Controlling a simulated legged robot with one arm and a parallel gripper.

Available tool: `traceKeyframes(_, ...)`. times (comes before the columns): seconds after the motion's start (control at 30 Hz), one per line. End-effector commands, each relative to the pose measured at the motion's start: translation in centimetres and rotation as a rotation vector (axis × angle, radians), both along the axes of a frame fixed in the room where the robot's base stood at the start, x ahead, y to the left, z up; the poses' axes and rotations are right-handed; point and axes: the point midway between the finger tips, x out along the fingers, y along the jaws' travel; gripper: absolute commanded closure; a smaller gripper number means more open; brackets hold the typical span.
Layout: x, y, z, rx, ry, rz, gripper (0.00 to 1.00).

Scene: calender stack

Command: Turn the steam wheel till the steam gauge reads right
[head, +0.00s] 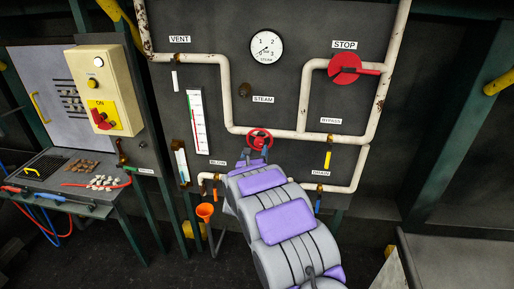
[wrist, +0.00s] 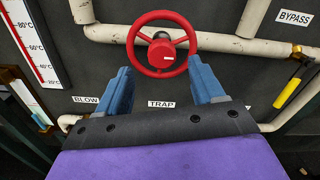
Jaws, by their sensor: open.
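A red three-spoked handwheel (head: 260,139) sits on the white pipe at the panel's middle. In the wrist view the wheel (wrist: 161,44) is upper centre, above a TRAP label (wrist: 161,104). The round white steam gauge (head: 266,47) is high on the panel; its thin needle seems to point to the lower left, too small to read surely.
A red disc with a lever (head: 345,69) is under STOP at the upper right. Yellow BYPASS handle (head: 327,159) hangs right of the wheel. An orange funnel (head: 205,211) is lower left. A cream switch box (head: 103,88) and a tool bench (head: 70,182) stand at left.

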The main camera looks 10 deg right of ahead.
Motion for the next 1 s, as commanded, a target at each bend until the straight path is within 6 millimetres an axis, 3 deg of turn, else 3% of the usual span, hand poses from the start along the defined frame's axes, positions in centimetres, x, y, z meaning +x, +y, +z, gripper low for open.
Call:
traceKeyframes(0.3, 3.3, -1.2, 0.0, 0.001, 0.001, 0.0, 0.32)
traceKeyframes(0.77, 4.0, -1.3, 0.0, 0.001, 0.001, 0.002, 0.32)
traceKeyframes(1.0, 4.0, -1.3, 0.0, 0.001, 0.0, 0.002, 0.55)
